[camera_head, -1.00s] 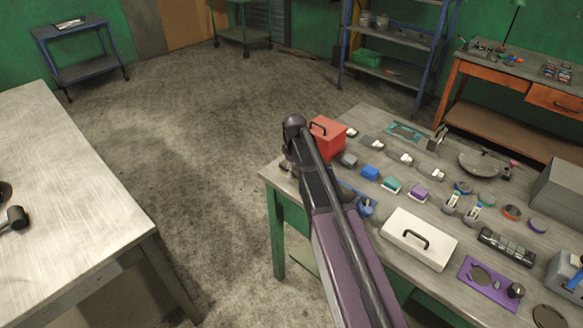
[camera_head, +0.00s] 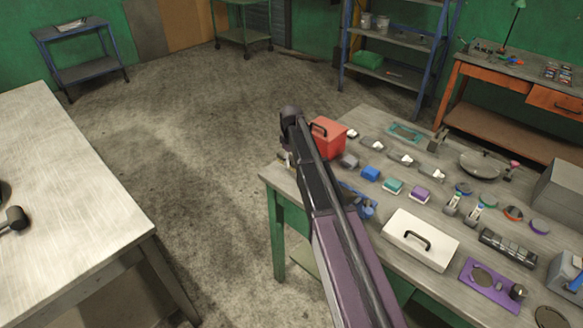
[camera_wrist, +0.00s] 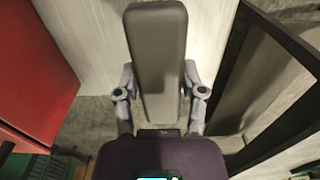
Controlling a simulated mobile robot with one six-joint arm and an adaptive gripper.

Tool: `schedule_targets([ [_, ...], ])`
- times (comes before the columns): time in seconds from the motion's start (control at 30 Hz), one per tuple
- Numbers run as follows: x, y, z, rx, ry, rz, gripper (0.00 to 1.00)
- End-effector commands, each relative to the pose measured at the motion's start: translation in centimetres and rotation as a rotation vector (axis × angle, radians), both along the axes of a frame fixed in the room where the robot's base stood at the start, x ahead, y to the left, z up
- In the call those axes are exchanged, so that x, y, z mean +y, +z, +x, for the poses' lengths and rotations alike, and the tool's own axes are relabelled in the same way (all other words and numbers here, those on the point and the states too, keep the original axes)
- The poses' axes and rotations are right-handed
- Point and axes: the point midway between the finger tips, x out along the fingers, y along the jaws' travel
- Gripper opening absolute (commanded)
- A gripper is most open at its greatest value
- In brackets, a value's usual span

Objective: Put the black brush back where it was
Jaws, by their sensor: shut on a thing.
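In the wrist view, my gripper (camera_wrist: 160,94) is shut on a long dark grey block with rounded edges, which I take to be the black brush (camera_wrist: 157,45). One finger is on each side of it, and it points away from the palm. Its underside and any bristles are hidden. In the head view, my gripper is mostly hidden behind my arm at the near left corner of the workbench (camera_head: 300,186). The brush cannot be made out there. A red box with a handle (camera_head: 328,138) stands close by; its red side (camera_wrist: 30,75) fills the left of the wrist view.
Grey, blue (camera_head: 370,173), teal (camera_head: 393,186) and purple (camera_head: 420,193) blocks form a row. A white box with a handle (camera_head: 421,238) and a purple plate (camera_head: 490,284) lie nearer. A pale table (camera_head: 70,190) stands left, with open floor between.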

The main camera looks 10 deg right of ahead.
Motion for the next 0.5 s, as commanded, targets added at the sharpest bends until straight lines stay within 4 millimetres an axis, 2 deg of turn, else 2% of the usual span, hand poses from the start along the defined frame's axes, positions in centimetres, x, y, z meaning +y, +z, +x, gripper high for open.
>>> schedule_targets([
  [0.3, -0.1, -2.9, 0.2, 0.000, 0.000, 0.000, 0.01],
  [0.5, -0.1, -3.6, 0.2, 0.000, -0.001, 0.000, 0.01],
])
